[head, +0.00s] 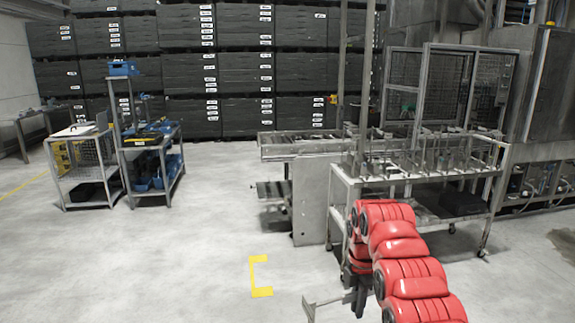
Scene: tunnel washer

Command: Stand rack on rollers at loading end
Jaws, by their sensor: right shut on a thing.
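My right arm comes in from the lower right, and its gripper (356,284) hangs low in front of the trolley. It is shut on a thin grey metal piece (328,301) that sticks out to the left; I cannot tell whether this is part of a rack. A metal rack (435,160) with several upright prongs sits on the wheeled trolley (430,176). The roller track (300,146) runs behind the trolley, partly hidden by it. The washer housing (545,100) stands at the right. My left gripper is out of view.
A mesh-sided cart (90,170) and a blue-topped cart (150,145) stand at the left. Stacked dark crates (190,70) line the back. A grey panel (309,200) stands left of the trolley. The floor at left and centre is clear, with a yellow mark (258,275).

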